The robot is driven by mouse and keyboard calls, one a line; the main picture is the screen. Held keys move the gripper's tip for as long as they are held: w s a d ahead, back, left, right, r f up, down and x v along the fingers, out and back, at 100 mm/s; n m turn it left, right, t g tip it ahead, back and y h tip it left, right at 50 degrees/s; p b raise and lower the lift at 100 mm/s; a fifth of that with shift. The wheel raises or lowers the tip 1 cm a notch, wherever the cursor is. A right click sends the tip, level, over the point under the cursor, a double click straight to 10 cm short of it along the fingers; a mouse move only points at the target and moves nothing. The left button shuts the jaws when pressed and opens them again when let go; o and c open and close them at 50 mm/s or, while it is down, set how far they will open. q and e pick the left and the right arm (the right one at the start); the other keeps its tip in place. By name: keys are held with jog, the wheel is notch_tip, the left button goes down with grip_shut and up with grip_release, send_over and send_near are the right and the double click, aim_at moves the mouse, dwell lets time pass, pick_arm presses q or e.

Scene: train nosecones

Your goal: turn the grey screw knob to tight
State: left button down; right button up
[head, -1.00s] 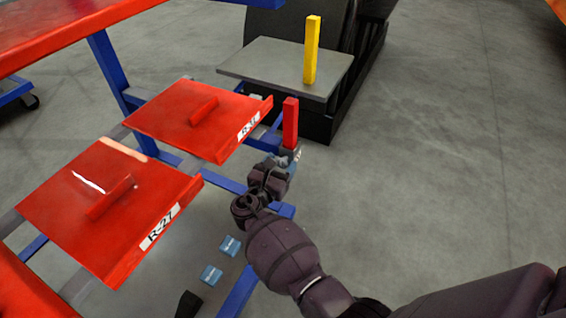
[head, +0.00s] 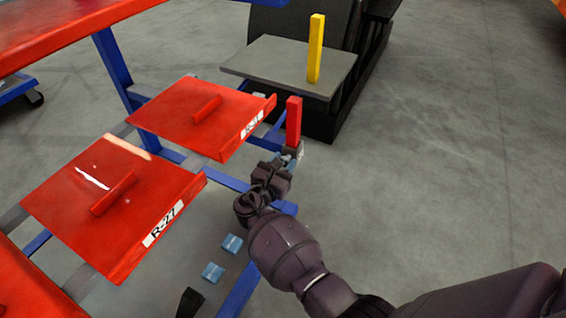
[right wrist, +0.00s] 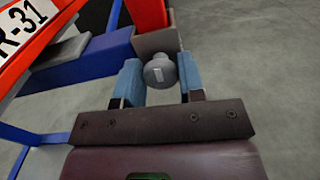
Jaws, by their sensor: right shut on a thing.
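The grey screw knob (right wrist: 160,71) is round, with a small light mark on its face. It shows in the right wrist view between the two blue fingers of my right gripper (right wrist: 160,80), which is shut on it. A grey bracket (right wrist: 158,41) is just behind the knob, below a red post (right wrist: 147,12). In the head view my right gripper (head: 290,158) is at the foot of the red post (head: 294,122), at the end of a blue rack bar; there the knob is mostly hidden by the gripper.
Red trays (head: 110,215) on a blue rack (head: 238,295) stand to the left, one labelled R-27. A dark cart with a grey top (head: 285,65) and a yellow post (head: 316,48) is behind. The floor to the right is clear.

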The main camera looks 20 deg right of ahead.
jog(key=shift+f+m, duration=0.15)
jog(key=shift+m, duration=8.55)
jog(key=shift+f+m, duration=0.15)
jog(key=shift+m, duration=8.55)
jog(key=o, duration=0.9)
